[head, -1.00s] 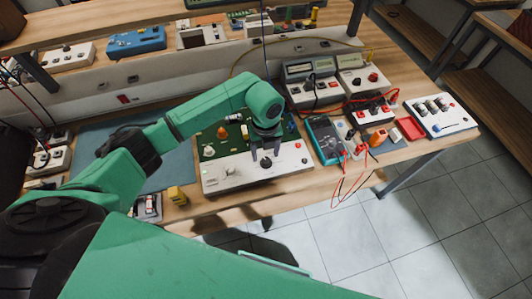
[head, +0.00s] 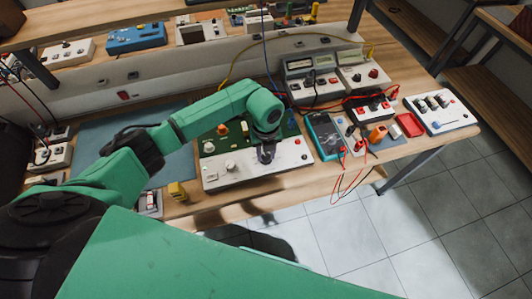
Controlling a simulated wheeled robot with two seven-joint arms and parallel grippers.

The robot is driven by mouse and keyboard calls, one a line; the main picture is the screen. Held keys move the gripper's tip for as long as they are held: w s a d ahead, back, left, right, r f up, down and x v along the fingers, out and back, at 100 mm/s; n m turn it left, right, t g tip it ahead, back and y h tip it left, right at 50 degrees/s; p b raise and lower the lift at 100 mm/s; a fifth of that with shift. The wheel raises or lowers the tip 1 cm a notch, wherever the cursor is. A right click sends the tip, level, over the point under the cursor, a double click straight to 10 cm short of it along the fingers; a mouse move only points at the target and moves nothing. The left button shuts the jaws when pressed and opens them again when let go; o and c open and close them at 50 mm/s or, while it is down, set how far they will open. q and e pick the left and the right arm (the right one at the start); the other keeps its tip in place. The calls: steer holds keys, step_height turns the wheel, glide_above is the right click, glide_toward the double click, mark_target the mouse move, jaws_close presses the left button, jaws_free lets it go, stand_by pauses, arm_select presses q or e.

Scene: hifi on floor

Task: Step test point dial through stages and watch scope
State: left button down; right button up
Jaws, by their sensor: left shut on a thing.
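A board unit (head: 222,178) with a green circuit-board back and a white front panel lies near the bench's front edge. Its white panel carries a white knob at left and small dark and red fittings at right. My left gripper (head: 266,158) points down onto the middle of that panel, shut on a test point dial that the fingers almost wholly hide. I cannot read the dial's stage. No oscilloscope screen is clear to me; two bench instruments with small displays, one at left (head: 299,66) and one at right (head: 346,58), stand behind. My right gripper is out of view.
A teal multimeter (head: 324,137) with red leads hanging over the bench edge lies close to the right of the board. Further right are an orange piece (head: 377,133), a red tray (head: 410,125) and a white switch box (head: 440,112).

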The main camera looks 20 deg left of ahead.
arm_select(q)
steer(key=m+b, duration=0.4)
steer(key=shift+f+m, duration=0.15)
steer(key=shift+m, duration=0.15)
steer(key=shift+m+b, duration=1.1)
steer(key=shift+m, duration=0.3)
steer(key=shift+r, duration=0.2)
steer(key=c, duration=0.5)
jaws_free()
steer(key=shift+r, duration=0.1)
